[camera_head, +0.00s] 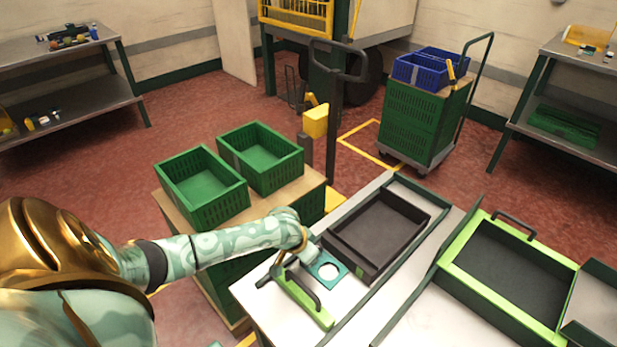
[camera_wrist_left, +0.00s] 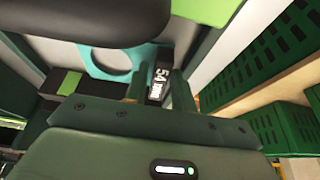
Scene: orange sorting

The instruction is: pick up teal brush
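I cannot make out a teal brush in either view. A teal plate (camera_head: 328,270) with a round hole lies on the white worktop beside the dark tray; it also shows in the wrist view (camera_wrist_left: 88,62). A bright green piece with a black handle (camera_head: 306,302) is in front of it. My left gripper (camera_head: 276,272) is low over the near left end of the worktop, beside these. In the wrist view its two fingers (camera_wrist_left: 160,88) stand apart. A dark block marked "54 mm" (camera_wrist_left: 161,76) shows between them, with no visible grip. My right gripper is not in view.
A dark empty tray (camera_head: 380,228) sits farther back on the worktop (camera_head: 258,300). A green-rimmed bin (camera_head: 456,275) is at the right. Two empty green crates (camera_head: 205,212) (camera_head: 268,180) stand left of the worktop, close to my left arm.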

